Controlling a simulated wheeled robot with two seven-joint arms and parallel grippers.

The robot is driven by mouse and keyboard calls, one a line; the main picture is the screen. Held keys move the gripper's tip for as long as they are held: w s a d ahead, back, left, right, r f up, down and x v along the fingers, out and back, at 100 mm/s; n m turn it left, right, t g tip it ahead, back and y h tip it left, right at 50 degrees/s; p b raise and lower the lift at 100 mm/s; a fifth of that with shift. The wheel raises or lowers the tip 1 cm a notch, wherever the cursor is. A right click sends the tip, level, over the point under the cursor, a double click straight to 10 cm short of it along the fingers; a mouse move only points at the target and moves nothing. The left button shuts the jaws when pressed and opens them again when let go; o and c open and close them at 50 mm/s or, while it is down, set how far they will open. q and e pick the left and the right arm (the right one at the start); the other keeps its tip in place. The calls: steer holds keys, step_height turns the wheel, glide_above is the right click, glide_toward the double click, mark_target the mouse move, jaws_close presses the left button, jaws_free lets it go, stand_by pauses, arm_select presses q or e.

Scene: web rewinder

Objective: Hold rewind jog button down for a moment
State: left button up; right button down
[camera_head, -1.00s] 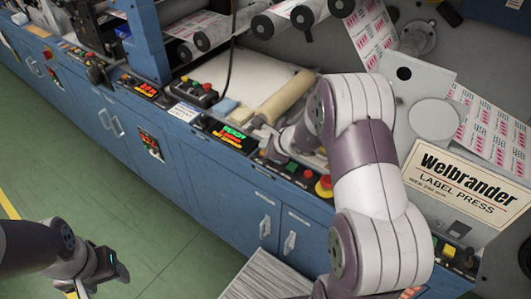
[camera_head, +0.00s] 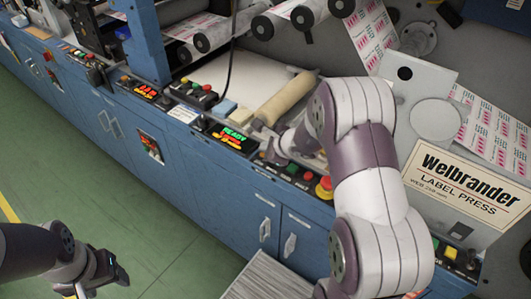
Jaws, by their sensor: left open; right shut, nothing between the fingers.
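The rewind control strip (camera_head: 298,178) runs along the blue cabinet's top edge, with a green button (camera_head: 292,168) and a red button (camera_head: 307,176). I cannot tell which button is the rewind jog button; part of the strip is behind my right arm. My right gripper (camera_head: 268,146) is shut and empty, low over the left part of this strip by the display. Its fingertips are small, and I cannot tell whether they touch a button. My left gripper (camera_head: 118,270) is open and empty, over the green floor at lower left.
A lit display (camera_head: 232,138) reads READY in green, with orange-red text below. A red emergency stop (camera_head: 324,187) on a yellow base is right of the buttons. A tan roll (camera_head: 287,97) lies behind the gripper. The floor at left is clear.

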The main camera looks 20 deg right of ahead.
steer(key=shift+f+b, duration=0.3)
steer(key=shift+r, duration=0.15)
stand_by(2.6)
steer(key=shift+r+p, duration=0.65)
steer(key=shift+r, duration=0.2)
step_height(320, 180, up, 5)
steer(key=p, duration=0.4)
steer(key=shift+f, duration=0.1)
